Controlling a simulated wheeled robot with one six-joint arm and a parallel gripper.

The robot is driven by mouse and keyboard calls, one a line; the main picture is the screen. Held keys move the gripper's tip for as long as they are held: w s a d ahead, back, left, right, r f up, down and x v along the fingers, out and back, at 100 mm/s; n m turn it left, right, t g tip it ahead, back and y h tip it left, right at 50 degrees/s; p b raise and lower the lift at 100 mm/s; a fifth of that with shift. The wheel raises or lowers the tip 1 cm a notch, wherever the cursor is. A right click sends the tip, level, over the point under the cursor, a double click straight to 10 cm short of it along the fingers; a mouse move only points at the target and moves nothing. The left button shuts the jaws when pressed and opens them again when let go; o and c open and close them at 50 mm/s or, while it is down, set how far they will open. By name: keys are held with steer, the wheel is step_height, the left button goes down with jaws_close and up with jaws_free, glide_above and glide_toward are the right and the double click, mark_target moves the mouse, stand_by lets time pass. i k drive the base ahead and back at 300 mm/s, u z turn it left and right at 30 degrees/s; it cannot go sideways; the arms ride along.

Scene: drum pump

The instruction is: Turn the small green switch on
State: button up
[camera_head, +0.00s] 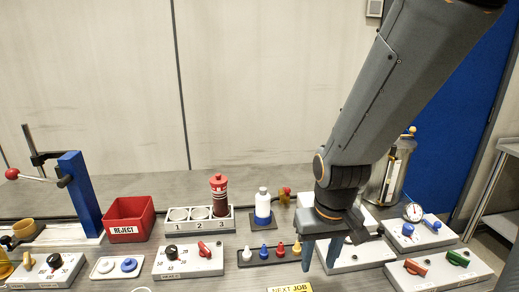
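The small green switch (457,258) is a green handle on a light box (440,276) at the right front of the bench. A red switch (415,267) sits to its left on the same box. The green handle lies slanted across its dial; I cannot read any marks beside it. My gripper (319,266) points down left of that box, over the middle of the bench. Its two fingers are apart with nothing seen between them. It partly hides another light box (368,256) behind it.
Small coloured pegs (264,251) stand left of my gripper. A yellow card (290,287) lies in front. A red REJECT bin (130,218) stands farther left.

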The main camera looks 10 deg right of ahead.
mark_target(456, 258)
steer(key=k, duration=1)
steer(key=z, duration=1.75)
steer(key=i, duration=1)
steer(key=u, duration=1.2)
steer(key=k, duration=0.5)
steer(key=z, duration=0.55)
steer(key=i, duration=0.55)
steer(key=u, duration=0.1)
